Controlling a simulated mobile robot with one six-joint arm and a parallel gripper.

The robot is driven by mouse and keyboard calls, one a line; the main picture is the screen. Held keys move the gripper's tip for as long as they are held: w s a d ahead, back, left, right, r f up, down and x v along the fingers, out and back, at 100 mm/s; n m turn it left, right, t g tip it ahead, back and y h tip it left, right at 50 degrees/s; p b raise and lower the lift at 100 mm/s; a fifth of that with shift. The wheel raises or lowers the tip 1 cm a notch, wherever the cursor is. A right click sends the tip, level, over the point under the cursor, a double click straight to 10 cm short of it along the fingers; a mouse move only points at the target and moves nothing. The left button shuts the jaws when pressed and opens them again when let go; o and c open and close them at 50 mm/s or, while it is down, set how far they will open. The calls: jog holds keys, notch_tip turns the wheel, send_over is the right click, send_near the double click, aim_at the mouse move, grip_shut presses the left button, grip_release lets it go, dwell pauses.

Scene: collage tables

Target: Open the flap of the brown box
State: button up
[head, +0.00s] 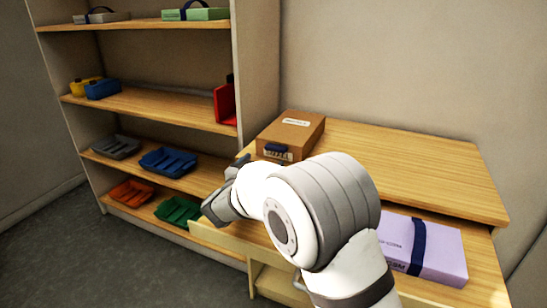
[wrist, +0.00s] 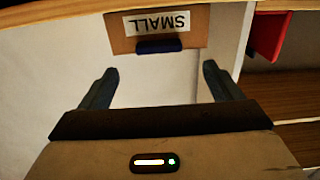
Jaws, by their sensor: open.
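The brown box (head: 292,135) sits on the table's raised back shelf, near its left end, with its lid closed. Its front has a dark blue tab (head: 278,148) and a white label. In the wrist view the box (wrist: 198,30) shows upside down at the top, with a "SMALL" label and the blue tab (wrist: 158,46). My gripper (wrist: 158,75) is open and empty, its fingers apart on either side of the tab's line and short of the box. In the head view my arm hides part of the gripper (head: 225,200) in front of and below the box.
A purple box (head: 440,250) with a dark blue strap lies at the table's right. The shelf right of the brown box (head: 410,165) is bare. A shelving unit (head: 150,104) at left holds several coloured trays and a red bin (head: 225,103), also in the wrist view (wrist: 268,28).

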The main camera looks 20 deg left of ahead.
aim_at(274, 149)
jog(key=w, duration=0.7)
jog(key=shift+w+d, duration=0.15)
jog(key=shift+d, duration=0.2)
jog(key=shift+c, duration=0.2)
jog(key=c, duration=1.4)
jog(key=shift+o, duration=0.2)
jog(key=shift+r, duration=0.2)
